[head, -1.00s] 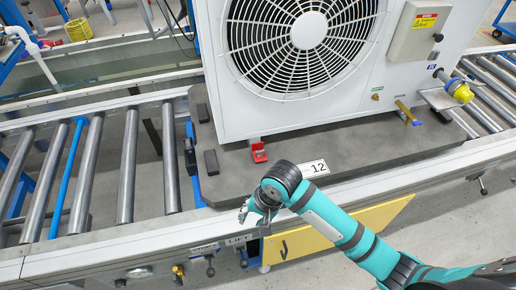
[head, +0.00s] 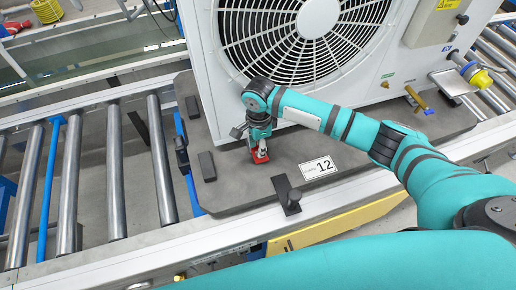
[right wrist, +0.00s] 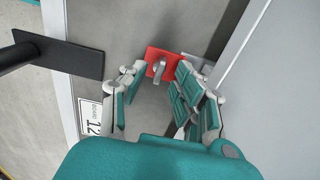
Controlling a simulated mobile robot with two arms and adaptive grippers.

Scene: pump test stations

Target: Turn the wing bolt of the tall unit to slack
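The tall unit is the white fan unit (head: 222,112), standing on a dark grey base board. A red bracket (right wrist: 164,56) lies at its foot, and it also shows in the head view (head: 261,159). A grey metal wing bolt (right wrist: 158,70) stands on the red bracket. My right gripper (right wrist: 155,82) is open, with one finger left of the wing bolt and the other right of it. It points down at the bracket in the head view (head: 260,148). I cannot tell whether the fingers touch the bolt. My left gripper is out of view.
A black plate with a round knob (head: 288,195) stands at the board's front edge, left of the label marked 12 (head: 318,168). Small black blocks (head: 207,166) sit on the board's left. Rollers (head: 115,170) extend left. A brass valve (head: 415,98) is at right.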

